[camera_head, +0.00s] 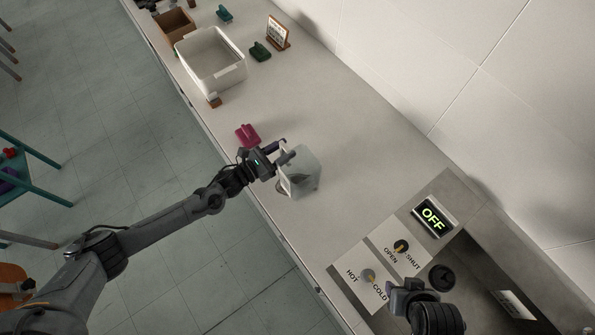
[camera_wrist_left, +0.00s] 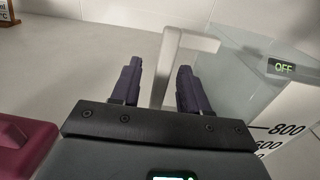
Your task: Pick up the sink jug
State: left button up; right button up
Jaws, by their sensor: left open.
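The sink jug (camera_head: 305,168) stands on the counter, a clear container with a pale handle and volume marks. In the left wrist view the jug (camera_wrist_left: 245,75) is at the right, with "800" on its side. Its white handle (camera_wrist_left: 170,62) shows between the finger lines of my left gripper (camera_wrist_left: 158,85). My left gripper (camera_head: 283,150) is open at the jug's handle side in the head view. Whether the fingers touch the handle cannot be told. My right gripper (camera_head: 408,290) is near the sink at the bottom right; its fingers are not clear.
A magenta object (camera_head: 247,136) lies close beside my left gripper. A white bin (camera_head: 211,62), a green object (camera_head: 260,52) and a small sign (camera_head: 279,33) stand further back. The sink panel (camera_head: 381,264) with knobs and an OFF display (camera_head: 433,216) is at the right.

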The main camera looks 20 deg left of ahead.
pick_arm(q)
jog(key=shift+c, duration=0.4)
grip_shut()
jog(key=shift+r, duration=0.1)
